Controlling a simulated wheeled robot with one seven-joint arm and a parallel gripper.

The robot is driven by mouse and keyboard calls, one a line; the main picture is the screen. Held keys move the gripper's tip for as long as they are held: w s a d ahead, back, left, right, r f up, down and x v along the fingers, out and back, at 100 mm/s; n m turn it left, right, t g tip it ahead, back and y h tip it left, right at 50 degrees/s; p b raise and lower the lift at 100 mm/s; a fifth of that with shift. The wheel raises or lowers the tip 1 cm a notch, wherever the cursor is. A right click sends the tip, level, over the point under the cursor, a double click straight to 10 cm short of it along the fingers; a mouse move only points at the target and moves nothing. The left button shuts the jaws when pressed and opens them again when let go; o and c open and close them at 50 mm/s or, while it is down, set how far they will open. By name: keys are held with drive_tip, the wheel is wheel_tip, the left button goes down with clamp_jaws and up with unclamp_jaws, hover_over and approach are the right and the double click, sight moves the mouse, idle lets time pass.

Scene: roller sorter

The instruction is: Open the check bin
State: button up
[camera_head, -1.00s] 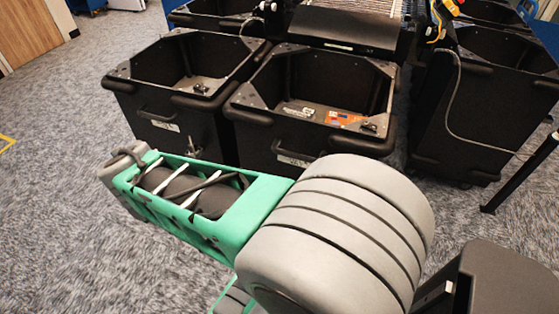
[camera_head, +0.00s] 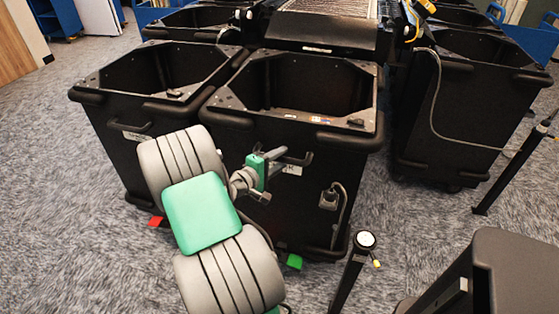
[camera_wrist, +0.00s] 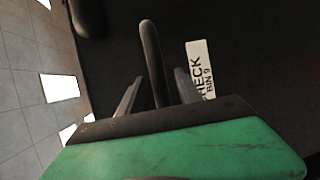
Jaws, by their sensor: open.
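The check bin (camera_head: 285,212) is a large black open-topped bin, in front of me in the head view. My gripper (camera_wrist: 157,95) is open, with one finger on each side of the handle. The handle runs between the fingers; I cannot tell whether either finger touches it. In the head view my gripper (camera_head: 278,160) is at the bin's front, below the rim.
Another black bin (camera_head: 120,110) stands close on the left. A further bin (camera_head: 460,110) stands on the right, with a cable hanging by it. A black post with a round top (camera_head: 365,241) stands in front at right. Grey carpet is clear at far left.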

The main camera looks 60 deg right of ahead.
drive_tip(key=shift+c, duration=0.2)
clamp_jaws()
idle(0.3)
idle(0.9)
